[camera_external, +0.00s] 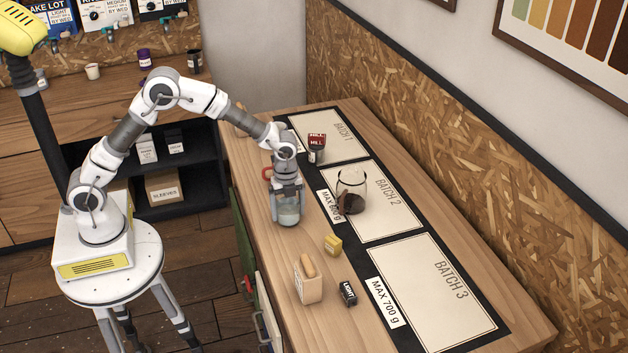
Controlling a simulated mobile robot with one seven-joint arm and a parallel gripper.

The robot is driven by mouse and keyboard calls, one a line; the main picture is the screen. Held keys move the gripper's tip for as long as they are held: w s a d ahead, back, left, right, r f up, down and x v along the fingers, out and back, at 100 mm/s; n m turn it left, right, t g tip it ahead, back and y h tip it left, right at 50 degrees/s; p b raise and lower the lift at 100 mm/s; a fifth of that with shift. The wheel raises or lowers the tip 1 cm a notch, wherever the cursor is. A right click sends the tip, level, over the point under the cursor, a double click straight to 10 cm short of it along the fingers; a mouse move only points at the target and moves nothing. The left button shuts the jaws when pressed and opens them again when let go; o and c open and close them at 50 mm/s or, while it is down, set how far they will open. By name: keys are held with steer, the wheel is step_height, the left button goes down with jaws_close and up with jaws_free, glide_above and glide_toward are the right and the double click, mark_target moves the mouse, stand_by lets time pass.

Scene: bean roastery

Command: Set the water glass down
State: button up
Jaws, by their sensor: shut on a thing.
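My gripper (288,192) points down over the near left part of the wooden counter (262,250). It is shut on the water glass (288,212), a clear glass with pale contents. The glass looks upright. Its base is at or just above the counter top; I cannot tell whether it touches. The gripper hides the upper part of the glass.
A red-topped mill (316,148) stands behind. A yellow block (333,245), a wooden holder (308,283) and a black LIGHT tin (348,293) are in front. BATCH 3 (435,300) is clear.

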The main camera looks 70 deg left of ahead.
steer(key=shift+f, duration=0.2)
steer(key=o, duration=1.6)
steer(key=s+a+r+n+t+p, duration=0.1)
steer(key=s+r+n, duration=0.1)
steer(key=r, duration=0.7)
steer(key=s+a+r+n, duration=0.1)
steer(key=s+r, duration=0.2)
steer(key=r, duration=0.7)
steer(key=s+a+r+n+t, duration=0.2)
steer(key=s+r+n, duration=0.35)
steer(key=s, duration=0.35)
steer(key=s+a+n+t, duration=0.1)
steer(key=s+n, duration=0.2)
steer(key=s, duration=0.2)
steer(key=s+a+n, duration=0.1)
steer(key=s+n, duration=0.2)
steer(key=s, duration=0.3)
steer(key=s+a+n+t, duration=0.1)
steer(key=s+n, duration=0.2)
steer(key=s, duration=0.3)
steer(key=shift+f+n+t, duration=0.15)
steer(key=shift+n+t, duration=0.1)
steer(key=shift+t, duration=0.05)
